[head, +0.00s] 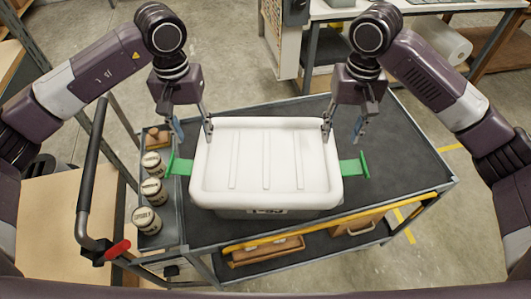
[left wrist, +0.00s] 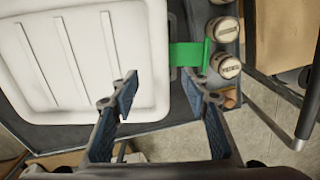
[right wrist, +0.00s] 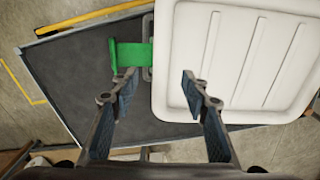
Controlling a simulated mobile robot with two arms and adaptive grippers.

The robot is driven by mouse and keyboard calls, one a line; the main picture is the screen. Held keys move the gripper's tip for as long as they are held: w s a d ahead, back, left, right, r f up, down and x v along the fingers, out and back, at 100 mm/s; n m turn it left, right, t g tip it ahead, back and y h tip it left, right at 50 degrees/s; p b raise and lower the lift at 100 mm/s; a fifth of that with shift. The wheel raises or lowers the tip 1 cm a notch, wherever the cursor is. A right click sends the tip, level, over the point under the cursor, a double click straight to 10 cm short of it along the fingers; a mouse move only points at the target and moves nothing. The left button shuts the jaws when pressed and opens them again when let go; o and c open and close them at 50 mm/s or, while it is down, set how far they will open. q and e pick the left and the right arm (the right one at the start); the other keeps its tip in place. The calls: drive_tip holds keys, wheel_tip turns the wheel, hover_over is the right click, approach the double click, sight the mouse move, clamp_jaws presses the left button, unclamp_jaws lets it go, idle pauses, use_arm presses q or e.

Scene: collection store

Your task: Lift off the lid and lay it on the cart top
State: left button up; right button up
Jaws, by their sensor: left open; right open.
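Green latch handles stick out at the left (head: 179,165) and right (head: 356,167) sides of the box. My left gripper (head: 194,137) is open above the lid's back left corner; in the left wrist view (left wrist: 165,85) its fingers straddle the lid edge, near the green handle. My right gripper (head: 343,137) is open above the lid's back right corner; in the right wrist view (right wrist: 155,85) its fingers lie on either side of the lid edge. Contact cannot be told.
Several labelled jars (head: 146,219) stand in a side tray at the cart's left. A black push handle (head: 93,170) with a red grip rises there. The cart top is bare to the right of the box. A lower shelf holds brown trays (head: 267,251).

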sight(200, 154)
use_arm(q)
drive_tip(key=shift+s, duration=0.15)
use_arm(e)
drive_tip(key=shift+s, duration=0.15)
use_arm(q)
drive_tip(key=f, duration=0.6)
drive_tip(key=shift+w+f, duration=0.3)
drive_tip(key=shift+f, duration=0.1)
use_arm(e)
drive_tip(key=f, duration=0.6)
drive_tip(key=shift+w+a+f, duration=0.1)
drive_tip(key=shift+w+f, duration=0.25)
use_arm(q)
drive_tip(key=shift+f, duration=0.5)
use_arm(e)
drive_tip(key=shift+f, duration=0.55)
use_arm(q)
drive_tip(key=shift+w+f, duration=0.1)
drive_tip(key=shift+f, duration=0.1)
use_arm(e)
drive_tip(key=shift+f, duration=0.15)
use_arm(q)
drive_tip(key=shift+c, duration=0.3)
use_arm(e)
drive_tip(key=shift+c, duration=0.3)
use_arm(q)
drive_tip(key=shift+r, duration=0.1)
clamp_jaws()
use_arm(e)
clamp_jaws()
